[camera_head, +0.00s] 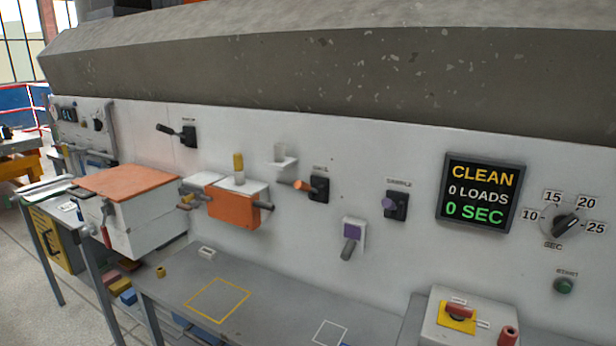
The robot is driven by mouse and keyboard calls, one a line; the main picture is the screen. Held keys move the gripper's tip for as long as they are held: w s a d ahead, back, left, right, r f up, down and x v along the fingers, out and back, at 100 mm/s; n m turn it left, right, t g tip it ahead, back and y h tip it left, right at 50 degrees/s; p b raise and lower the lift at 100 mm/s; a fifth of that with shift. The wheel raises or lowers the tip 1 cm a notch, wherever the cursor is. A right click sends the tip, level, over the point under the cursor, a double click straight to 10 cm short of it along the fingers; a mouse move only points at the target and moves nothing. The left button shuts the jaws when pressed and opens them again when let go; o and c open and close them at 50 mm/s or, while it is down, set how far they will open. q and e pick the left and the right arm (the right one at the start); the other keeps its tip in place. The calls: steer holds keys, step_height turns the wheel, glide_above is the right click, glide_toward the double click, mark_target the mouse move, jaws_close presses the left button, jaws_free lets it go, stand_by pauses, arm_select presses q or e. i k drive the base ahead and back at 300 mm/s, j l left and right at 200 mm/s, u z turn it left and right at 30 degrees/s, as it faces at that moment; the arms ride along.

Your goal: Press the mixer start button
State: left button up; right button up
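A round green button (564,286) sits on the white wall panel at the far right, under a small label that is hard to read. Above it is a black rotary dial (565,224) with marks 10, 15, 20 and 25 and the word SEC. Left of the dial, a dark display (481,193) reads CLEAN, 0 LOADS, 0 SEC. Nothing touches the button. Neither of my grippers is in view.
A white box with a red switch on a yellow plate (457,318) stands below the button. The grey bench (270,300) is mostly clear.

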mark_target(564, 287)
steer(key=z, duration=1.55)
